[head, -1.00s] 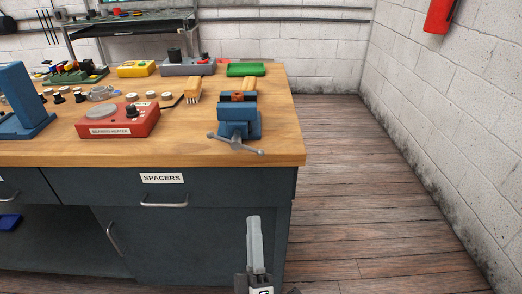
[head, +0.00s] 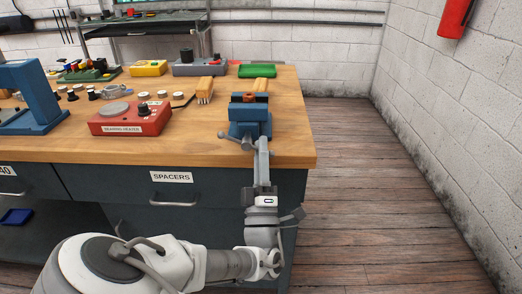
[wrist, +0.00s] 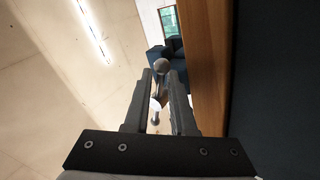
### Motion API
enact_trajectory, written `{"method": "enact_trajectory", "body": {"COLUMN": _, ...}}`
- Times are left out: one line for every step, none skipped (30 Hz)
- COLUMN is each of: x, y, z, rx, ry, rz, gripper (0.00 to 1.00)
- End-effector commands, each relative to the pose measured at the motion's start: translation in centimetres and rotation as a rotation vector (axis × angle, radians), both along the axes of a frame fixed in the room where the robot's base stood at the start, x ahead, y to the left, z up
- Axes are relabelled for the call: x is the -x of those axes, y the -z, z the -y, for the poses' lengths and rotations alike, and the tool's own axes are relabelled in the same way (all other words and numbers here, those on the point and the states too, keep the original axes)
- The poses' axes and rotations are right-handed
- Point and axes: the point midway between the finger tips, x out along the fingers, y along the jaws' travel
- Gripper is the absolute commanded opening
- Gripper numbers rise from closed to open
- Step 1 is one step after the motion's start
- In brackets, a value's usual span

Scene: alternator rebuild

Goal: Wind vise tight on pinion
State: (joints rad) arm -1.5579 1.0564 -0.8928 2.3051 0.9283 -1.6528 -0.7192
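The blue vise (head: 250,128) stands at the front right edge of the bench. A small reddish-brown piece (head: 249,97) shows at its jaws; I cannot tell whether it is the pinion. The grey vise handle (head: 232,137) slants across the vise front, with its right part hidden by my gripper. My gripper (head: 262,145) points up at this right part from in front of the bench. In the wrist view, the fingers (wrist: 160,85) are apart, with a grey ball end (wrist: 161,66) showing between and just beyond the tips. Contact is not clear.
The wooden bench top (head: 200,148) has a red bearing heater (head: 130,118) left of the vise. A brush (head: 205,90) and a green tray (head: 257,71) lie behind. The drawer front (head: 130,188) is close to my arm. The floor at right is clear.

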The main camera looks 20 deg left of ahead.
Motion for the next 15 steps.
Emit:
{"method": "enact_trajectory", "body": {"x": -0.15, "y": -0.15, "z": -0.03, "rx": 0.0, "ry": 0.0, "rz": 0.001, "gripper": 0.23}}
{"method": "enact_trajectory", "body": {"x": -0.2, "y": -0.19, "z": -0.06, "rx": 0.0, "ry": 0.0, "rz": 0.001, "gripper": 0.23}}
{"method": "enact_trajectory", "body": {"x": -0.24, "y": -0.22, "z": -0.07, "rx": 0.0, "ry": -0.001, "rz": 0.001, "gripper": 0.23}}
{"method": "enact_trajectory", "body": {"x": -0.24, "y": -0.23, "z": -0.07, "rx": 0.0, "ry": -0.001, "rz": 0.001, "gripper": 0.23}}
{"method": "enact_trajectory", "body": {"x": -0.25, "y": -0.24, "z": -0.07, "rx": 0.001, "ry": 0.0, "rz": 0.001, "gripper": 0.23}}
{"method": "enact_trajectory", "body": {"x": -0.24, "y": -0.23, "z": -0.07, "rx": 0.001, "ry": 0.0, "rz": 0.001, "gripper": 0.23}}
{"method": "enact_trajectory", "body": {"x": -0.24, "y": -0.22, "z": -0.07, "rx": 0.001, "ry": 0.0, "rz": 0.001, "gripper": 0.23}}
{"method": "enact_trajectory", "body": {"x": -0.23, "y": -0.21, "z": -0.07, "rx": 0.001, "ry": 0.0, "rz": 0.001, "gripper": 0.23}}
{"method": "enact_trajectory", "body": {"x": -0.23, "y": -0.21, "z": -0.07, "rx": 0.001, "ry": 0.0, "rz": 0.001, "gripper": 0.23}}
{"method": "enact_trajectory", "body": {"x": -0.22, "y": -0.2, "z": -0.07, "rx": 0.001, "ry": 0.0, "rz": 0.001, "gripper": 0.18}}
{"method": "enact_trajectory", "body": {"x": -0.22, "y": -0.2, "z": -0.07, "rx": 0.001, "ry": 0.0, "rz": 0.001, "gripper": 0.13}}
{"method": "enact_trajectory", "body": {"x": -0.22, "y": -0.2, "z": -0.07, "rx": 0.001, "ry": 0.0, "rz": 0.001, "gripper": 0.06}}
{"method": "enact_trajectory", "body": {"x": -0.22, "y": -0.2, "z": -0.07, "rx": 0.001, "ry": 0.0, "rz": 0.001, "gripper": 0.0}}
{"method": "enact_trajectory", "body": {"x": -0.21, "y": -0.19, "z": -0.06, "rx": 0.001, "ry": 0.0, "rz": 0.001, "gripper": 0.0}}
{"method": "enact_trajectory", "body": {"x": -0.21, "y": -0.19, "z": -0.06, "rx": 0.001, "ry": 0.0, "rz": 0.001, "gripper": 0.0}}
